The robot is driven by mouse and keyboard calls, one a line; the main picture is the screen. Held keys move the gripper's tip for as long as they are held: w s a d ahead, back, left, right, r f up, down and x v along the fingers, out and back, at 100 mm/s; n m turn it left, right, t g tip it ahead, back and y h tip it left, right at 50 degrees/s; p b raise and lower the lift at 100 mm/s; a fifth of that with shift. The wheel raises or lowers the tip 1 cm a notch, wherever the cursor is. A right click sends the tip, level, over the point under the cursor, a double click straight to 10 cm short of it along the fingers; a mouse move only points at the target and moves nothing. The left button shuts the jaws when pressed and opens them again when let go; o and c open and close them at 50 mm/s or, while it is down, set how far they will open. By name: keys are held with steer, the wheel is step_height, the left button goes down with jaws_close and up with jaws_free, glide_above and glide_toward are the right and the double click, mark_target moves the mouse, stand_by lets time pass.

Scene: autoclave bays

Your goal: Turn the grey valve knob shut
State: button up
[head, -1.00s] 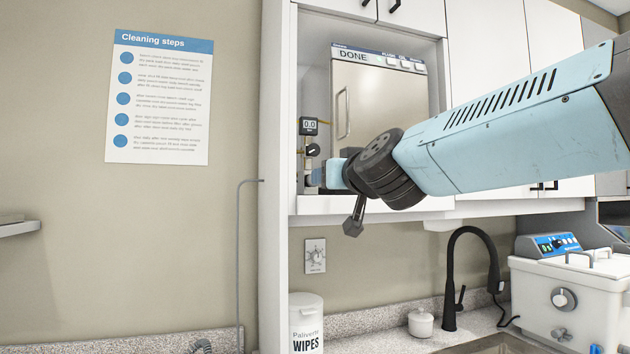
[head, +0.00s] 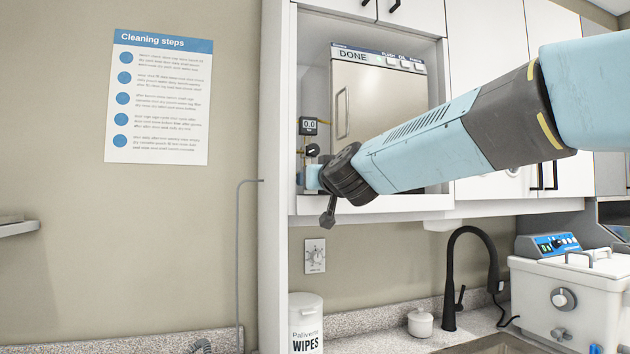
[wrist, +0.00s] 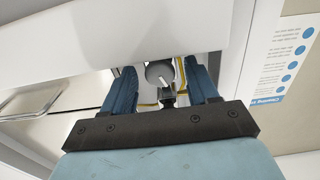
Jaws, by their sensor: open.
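The grey valve knob (wrist: 158,72) shows in the wrist view in the gap between my two blue fingers. It is round with a pale pointer mark, and there is space between it and each finger. My gripper (wrist: 163,76) is open and empty; how far the knob lies from the fingertips is hard to tell. In the head view my gripper (head: 312,177) is at the lower left of the cabinet bay. The grey knob cannot be made out there, behind my wrist. A small black round part (head: 312,150) sits just above my gripper, below a gauge (head: 308,126) reading 0.0.
The autoclave (head: 375,100), showing DONE, stands in the bay behind my arm. The bay's white left side panel (head: 277,120) is close to my gripper. Thin yellow piping (wrist: 148,99) runs near the knob. A wipes tub (head: 306,325) and black tap (head: 452,285) stand below.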

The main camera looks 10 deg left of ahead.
steer(key=shift+c, duration=0.4)
steer(key=c, duration=0.9)
steer(key=shift+d+m, duration=0.1)
steer(key=shift+m, duration=2)
steer(key=shift+c, duration=0.2)
steer(key=o, duration=1)
steer(key=v, duration=1.3)
steer(key=shift+s+d, duration=0.2)
steer(key=shift+s, duration=0.15)
